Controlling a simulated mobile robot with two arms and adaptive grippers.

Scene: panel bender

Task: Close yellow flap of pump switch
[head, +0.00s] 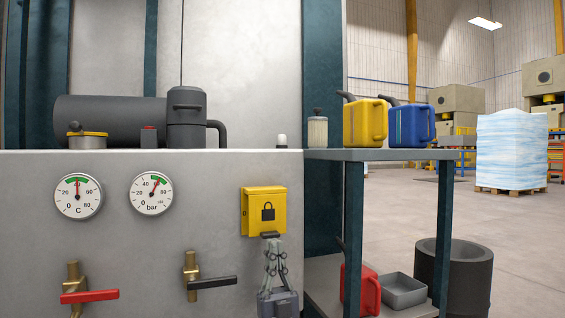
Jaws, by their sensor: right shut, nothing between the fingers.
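The yellow flap (265,212) with a black padlock symbol is on the right part of the grey machine panel (110,240). It hangs down over the front of its yellow housing and hides the pump switch. I cannot tell whether it sits fully flush. My right gripper (270,240) comes up from below, with its fingers shut and empty. Its fingertips are at the flap's lower edge, by a dark piece there; I cannot tell whether they touch. My left gripper is not in view.
Two gauges (78,197) (151,193), a red-handled valve (90,296) and a black-handled valve (212,282) are on the panel left of the flap. A shelf (390,155) with yellow (365,123) and blue (411,126) canisters stands close on the right.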

